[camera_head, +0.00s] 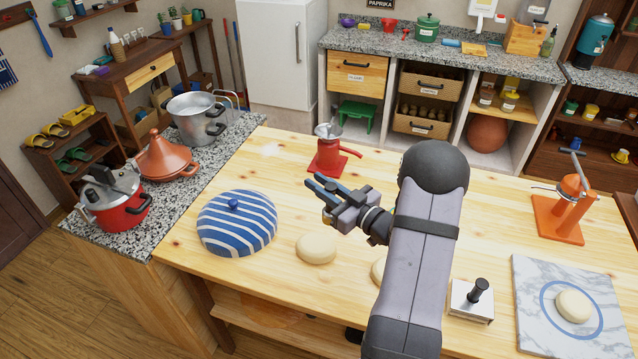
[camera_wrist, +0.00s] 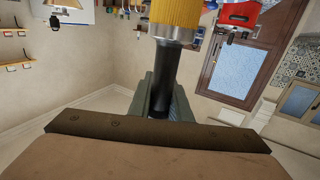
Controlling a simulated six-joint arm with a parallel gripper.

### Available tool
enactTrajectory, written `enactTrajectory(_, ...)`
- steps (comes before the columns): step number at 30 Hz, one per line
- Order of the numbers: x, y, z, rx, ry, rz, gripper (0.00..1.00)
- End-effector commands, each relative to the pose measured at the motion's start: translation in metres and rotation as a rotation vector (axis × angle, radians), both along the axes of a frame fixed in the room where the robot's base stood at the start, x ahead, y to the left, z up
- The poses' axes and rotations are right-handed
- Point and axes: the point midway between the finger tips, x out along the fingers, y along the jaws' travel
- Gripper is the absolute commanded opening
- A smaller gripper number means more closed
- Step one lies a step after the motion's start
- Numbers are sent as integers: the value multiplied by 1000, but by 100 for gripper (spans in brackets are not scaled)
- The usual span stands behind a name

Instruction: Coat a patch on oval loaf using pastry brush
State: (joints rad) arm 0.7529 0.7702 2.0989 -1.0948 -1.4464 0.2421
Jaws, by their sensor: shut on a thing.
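My gripper (camera_head: 322,187) is above the wooden table, pointing left, between the red pot-like mill and the pale loaves. In the wrist view its fingers (camera_wrist: 160,100) are shut on a black handle with a yellow ribbed part beyond it, likely the pastry brush (camera_wrist: 172,60). The brush is not clear in the head view. A pale, slightly oval loaf (camera_head: 316,249) lies on the table, below the gripper in the picture. A second pale loaf (camera_head: 378,271) is partly hidden by my arm. A third pale loaf (camera_head: 573,306) lies inside a blue ring on a marble board.
A blue-striped dome (camera_head: 237,222) stands left of the loaves. The red mill (camera_head: 327,160) is behind the gripper. A white block with a black knob (camera_head: 472,300), the marble board (camera_head: 530,275) and an orange press (camera_head: 560,212) are at right. Bare table lies between.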

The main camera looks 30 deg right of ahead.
Motion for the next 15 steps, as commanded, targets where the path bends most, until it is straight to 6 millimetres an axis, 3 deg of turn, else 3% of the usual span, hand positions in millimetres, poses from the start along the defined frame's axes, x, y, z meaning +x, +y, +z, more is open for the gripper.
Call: enactTrajectory(15, 0, 0, -43, 1, -1, 0, 0)
